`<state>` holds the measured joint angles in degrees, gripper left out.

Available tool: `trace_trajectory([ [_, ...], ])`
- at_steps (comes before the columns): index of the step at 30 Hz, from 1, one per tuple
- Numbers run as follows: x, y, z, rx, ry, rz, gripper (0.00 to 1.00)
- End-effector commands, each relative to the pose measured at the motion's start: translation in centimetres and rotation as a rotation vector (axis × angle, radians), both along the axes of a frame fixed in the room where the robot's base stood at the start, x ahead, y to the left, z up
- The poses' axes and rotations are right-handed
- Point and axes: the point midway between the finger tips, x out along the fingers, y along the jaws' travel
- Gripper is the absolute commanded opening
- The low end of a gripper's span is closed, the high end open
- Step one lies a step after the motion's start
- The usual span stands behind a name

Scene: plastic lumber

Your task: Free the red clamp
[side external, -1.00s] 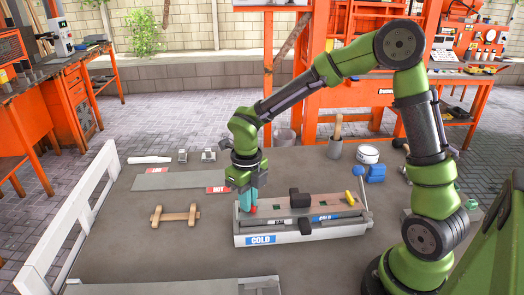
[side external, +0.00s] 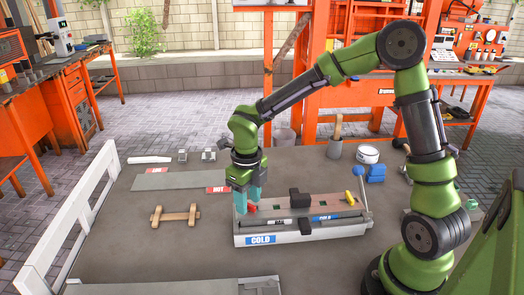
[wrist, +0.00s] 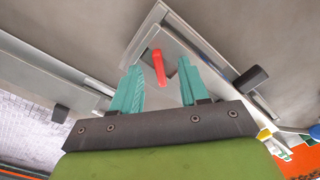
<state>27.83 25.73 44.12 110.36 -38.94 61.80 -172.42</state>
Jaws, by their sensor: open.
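The red clamp (wrist: 158,66) shows in the wrist view as a small red lever on the left end of the tray. My gripper (wrist: 159,78) is open, with its teal fingers on either side of the clamp's lower part in that view. In the side view my gripper (side external: 247,204) is low over the tray's left end, and a bit of the red clamp (side external: 252,208) shows beside the fingers. I cannot tell whether a finger touches it. The long tray with the COLD label (side external: 300,237) holds a brown plank (side external: 328,203).
A black block (side external: 299,198) stands on the tray's middle, and a blue-knobbed lever (side external: 360,176) rises at its right end. The front table is mostly clear.

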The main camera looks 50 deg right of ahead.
Motion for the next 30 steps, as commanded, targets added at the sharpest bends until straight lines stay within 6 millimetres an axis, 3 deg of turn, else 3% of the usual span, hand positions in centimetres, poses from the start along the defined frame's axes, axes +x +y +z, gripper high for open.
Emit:
trace_trajectory([
  [18, 0.1, 0.0, 6.0, 0.002, -0.001, -0.001, 0.44],
  [30, 0.0, 0.0, 6.7, 0.0, -0.001, -0.001, 0.44],
])
